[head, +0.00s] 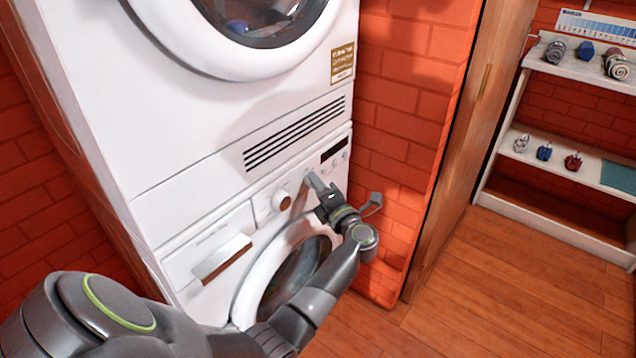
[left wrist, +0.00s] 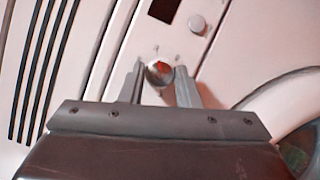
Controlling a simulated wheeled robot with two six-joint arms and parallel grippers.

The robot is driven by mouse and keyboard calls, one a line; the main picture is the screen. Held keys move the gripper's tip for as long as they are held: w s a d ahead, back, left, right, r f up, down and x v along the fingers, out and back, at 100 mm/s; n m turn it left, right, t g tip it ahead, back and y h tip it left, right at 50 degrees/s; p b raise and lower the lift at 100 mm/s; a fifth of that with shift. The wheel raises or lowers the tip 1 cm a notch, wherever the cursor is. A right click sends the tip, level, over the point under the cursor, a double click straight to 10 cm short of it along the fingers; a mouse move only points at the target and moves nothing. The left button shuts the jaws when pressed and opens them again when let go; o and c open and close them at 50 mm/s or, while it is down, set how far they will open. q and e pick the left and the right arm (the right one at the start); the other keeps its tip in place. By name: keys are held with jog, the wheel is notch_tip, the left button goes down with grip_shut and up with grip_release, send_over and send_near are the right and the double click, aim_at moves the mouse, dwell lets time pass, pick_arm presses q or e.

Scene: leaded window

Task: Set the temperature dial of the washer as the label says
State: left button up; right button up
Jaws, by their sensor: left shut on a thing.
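The white washer (head: 186,262) stands below a white dryer, with its control panel along its top. My left gripper (head: 313,181) is at the panel, between a round knob (head: 281,200) and a dark display (head: 334,148). In the left wrist view a small round silvery dial (left wrist: 159,72) with a reddish patch sits between the two fingertips, and the gripper is shut on it. The fingers hide this dial in the head view. Its markings are too small to read. A brown and white label (head: 342,63) is on the dryer's front; its text is not legible. My right gripper is not in view.
The dryer (head: 110,60) has dark vent slots (head: 295,134) above the panel. Another knob (left wrist: 197,24) sits near the display in the wrist view. The washer's round door is below my arm. A wooden door edge and shelves (head: 572,165) stand right; the floor before them is clear.

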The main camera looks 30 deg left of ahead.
pick_arm(q)
jog(key=shift+f, duration=0.1)
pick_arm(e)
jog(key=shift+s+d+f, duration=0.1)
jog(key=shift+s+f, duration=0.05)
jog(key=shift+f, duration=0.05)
pick_arm(q)
jog(key=o, duration=1)
jog(key=shift+c, duration=0.2)
jog(key=shift+d, duration=0.15)
